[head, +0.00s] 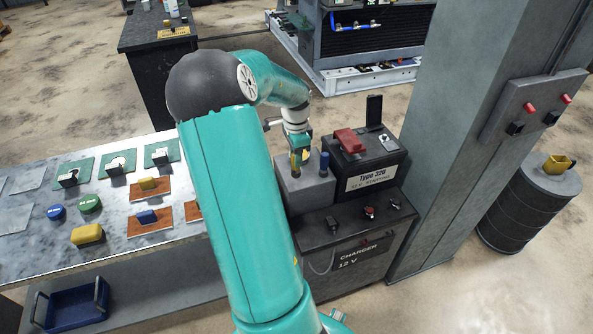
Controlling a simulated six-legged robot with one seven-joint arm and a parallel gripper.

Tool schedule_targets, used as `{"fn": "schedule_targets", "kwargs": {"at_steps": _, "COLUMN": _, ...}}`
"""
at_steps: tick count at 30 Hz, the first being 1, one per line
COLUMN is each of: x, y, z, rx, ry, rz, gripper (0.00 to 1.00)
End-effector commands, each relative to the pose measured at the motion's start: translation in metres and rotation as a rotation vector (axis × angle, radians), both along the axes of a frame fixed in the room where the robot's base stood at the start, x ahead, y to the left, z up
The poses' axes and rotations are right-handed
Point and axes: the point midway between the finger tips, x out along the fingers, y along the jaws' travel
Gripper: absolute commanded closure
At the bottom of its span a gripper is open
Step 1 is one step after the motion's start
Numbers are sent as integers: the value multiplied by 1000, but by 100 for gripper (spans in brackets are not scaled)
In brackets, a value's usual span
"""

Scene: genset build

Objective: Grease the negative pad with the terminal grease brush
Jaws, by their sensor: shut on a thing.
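My gripper (299,147) points down over a grey block (308,195) left of the battery. It is shut on a small upright piece with a yellow part (297,161), apparently the grease brush; the fingers hide much of it, and I cannot tell whether its lower end is still in the block. The black battery (376,178), labelled Type 320, has a red cover (349,141) on its left terminal. A black flap (374,108) stands upright at the back, with a pale metal pad (388,143), apparently the negative one, uncovered in front of it. My gripper is left of that pad.
The battery and block sit on the charger cabinet (342,240). A grey pillar (447,140) rises to the right. A marble-topped bench (115,215) with several small parts lies left.

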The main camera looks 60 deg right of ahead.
Motion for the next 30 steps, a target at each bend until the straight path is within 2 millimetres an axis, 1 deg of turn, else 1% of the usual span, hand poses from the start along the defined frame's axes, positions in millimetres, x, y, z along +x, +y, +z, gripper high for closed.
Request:
{"fn": "schedule_targets", "kwargs": {"at_steps": 6, "x": 0, "y": -1, "z": 13, "rx": -2, "ry": -2, "rz": 0, "gripper": 99}}
{"fn": "schedule_targets", "kwargs": {"at_steps": 15, "x": 0, "y": -1, "z": 27, "rx": -2, "ry": -1, "rz": -1, "gripper": 99}}
{"fn": "schedule_targets", "kwargs": {"at_steps": 30, "x": 0, "y": 0, "z": 28, "rx": -1, "ry": -1, "rz": -1, "gripper": 99}}
